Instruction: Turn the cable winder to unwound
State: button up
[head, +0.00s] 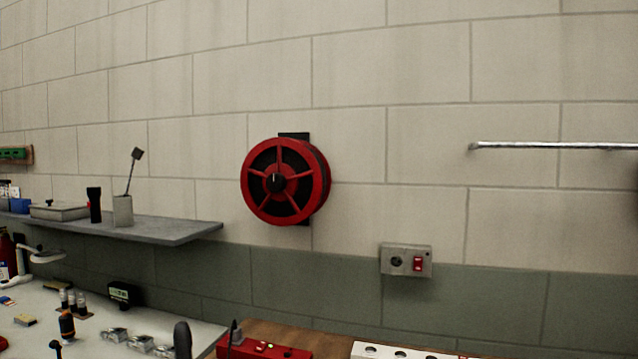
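The cable winder (312,163) is a red spoked reel with a dark inside and a black hub with a light mark pointing up. It is fixed to the block wall on a dark mounting plate, near the middle of the head view. No cable can be made out hanging from it. My gripper is not in the head view.
A grey shelf (190,230) juts from the wall at the left, holding a cup (122,211) and a dark torch-like object (94,205). A socket box with a red switch (406,261) sits below right. A metal rail (550,146) is at the right. Benches with tools line the bottom.

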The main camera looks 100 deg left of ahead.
aim_at(276, 182)
jog(key=u, duration=0.3)
jog(key=i, duration=0.2)
jog(key=u, duration=3.1)
jog(key=k, duration=0.9)
jog(key=u, duration=0.2)
jog(key=i, duration=0.9)
